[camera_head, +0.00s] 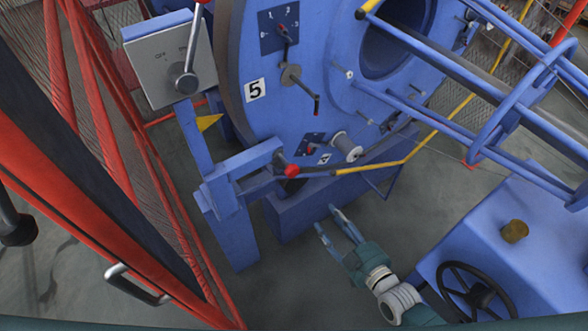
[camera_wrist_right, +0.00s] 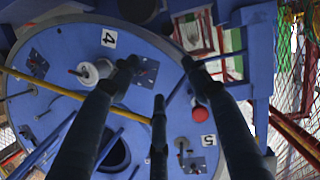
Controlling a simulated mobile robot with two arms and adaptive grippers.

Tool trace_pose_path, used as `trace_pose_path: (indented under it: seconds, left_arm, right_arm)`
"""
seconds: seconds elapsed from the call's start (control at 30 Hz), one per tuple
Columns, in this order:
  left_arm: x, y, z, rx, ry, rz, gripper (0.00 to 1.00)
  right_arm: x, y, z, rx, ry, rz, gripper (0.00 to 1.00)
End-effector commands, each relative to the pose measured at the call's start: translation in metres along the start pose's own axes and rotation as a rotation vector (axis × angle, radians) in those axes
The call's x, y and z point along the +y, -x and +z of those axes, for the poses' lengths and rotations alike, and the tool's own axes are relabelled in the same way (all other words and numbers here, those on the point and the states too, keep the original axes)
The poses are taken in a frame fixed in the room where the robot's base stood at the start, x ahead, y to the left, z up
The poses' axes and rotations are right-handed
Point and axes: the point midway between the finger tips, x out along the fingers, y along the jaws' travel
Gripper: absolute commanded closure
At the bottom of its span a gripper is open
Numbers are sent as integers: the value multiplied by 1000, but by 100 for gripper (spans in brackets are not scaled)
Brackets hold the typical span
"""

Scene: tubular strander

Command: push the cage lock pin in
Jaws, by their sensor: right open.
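The cage lock pin appears to be the part with a red knob (camera_head: 291,171) at the end of the blue bracket (camera_head: 236,168), beside the big blue disc (camera_head: 262,130). How far the pin is in cannot be told. In the right wrist view the red knob (camera_wrist_right: 201,114) shows right of centre, close to the right-hand finger. My right gripper (camera_head: 327,218) is open and empty, below and right of the knob in the head view and apart from it. Its fingers (camera_wrist_right: 158,75) are spread in the wrist view. My left gripper is not in view.
A grey switch box (camera_head: 165,62) with a lever stands on a blue post at upper left. A yellow bar (camera_head: 372,167) runs right from near the knob. A blue housing with a black handwheel (camera_head: 476,291) is at lower right. A red mesh guard (camera_head: 115,130) is at left.

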Motion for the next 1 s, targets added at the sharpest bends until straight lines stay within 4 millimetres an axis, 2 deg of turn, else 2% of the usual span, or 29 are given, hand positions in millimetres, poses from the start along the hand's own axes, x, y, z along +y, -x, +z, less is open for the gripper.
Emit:
trace_pose_path:
  seconds: [0.03, 0.1, 0.23, 0.33, 0.43, 0.8, 1.0]
  left_arm:
    - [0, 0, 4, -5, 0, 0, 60]
    - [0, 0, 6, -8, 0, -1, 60]
    - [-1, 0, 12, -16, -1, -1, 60]
    - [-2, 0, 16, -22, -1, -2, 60]
    - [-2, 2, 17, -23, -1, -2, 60]
    - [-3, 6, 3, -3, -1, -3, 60]
    - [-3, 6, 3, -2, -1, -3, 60]
  right_arm:
    - [-3, 1, -35, 74, 13, -13, 52]
    - [-7, 4, -73, 152, 22, -24, 52]
    - [-11, 10, -115, 240, 27, -34, 52]
    - [-11, 8, -128, 265, 28, -35, 52]
    - [-11, -2, -132, 269, 28, -34, 52]
    - [-14, -67, -150, 268, 27, -34, 52]
    - [-15, -88, -154, 265, 29, -35, 52]
